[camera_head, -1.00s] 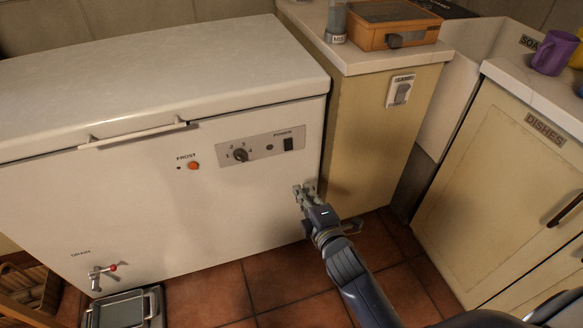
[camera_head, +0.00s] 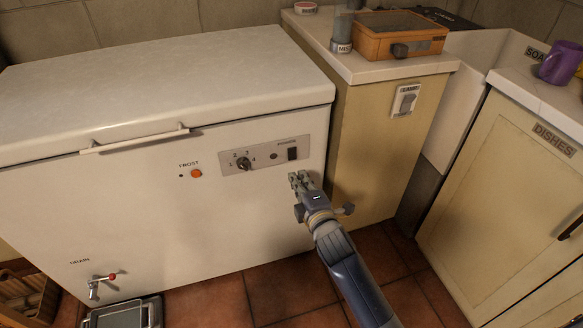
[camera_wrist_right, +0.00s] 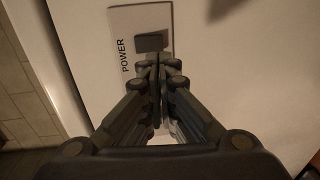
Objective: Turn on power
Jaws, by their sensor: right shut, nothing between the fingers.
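A black power rocker switch (camera_head: 292,154) sits at the right end of the grey control panel (camera_head: 224,162) on the front of a white chest freezer (camera_head: 130,210). The word POWER is above it. My right gripper (camera_head: 301,179) is shut and empty, just below the switch in the head view. In the right wrist view the switch (camera_wrist_right: 151,42) is just beyond the closed fingertips (camera_wrist_right: 156,62), with the POWER label beside it. I cannot tell whether the fingertips touch the panel. My left gripper is not in view.
The panel also has a dial (camera_head: 243,164) and a small indicator (camera_head: 273,156). An orange frost button (camera_head: 196,174) is left of it. A cabinet with a wall switch (camera_head: 406,100) stands close on the right. A tray (camera_head: 122,313) lies on the floor.

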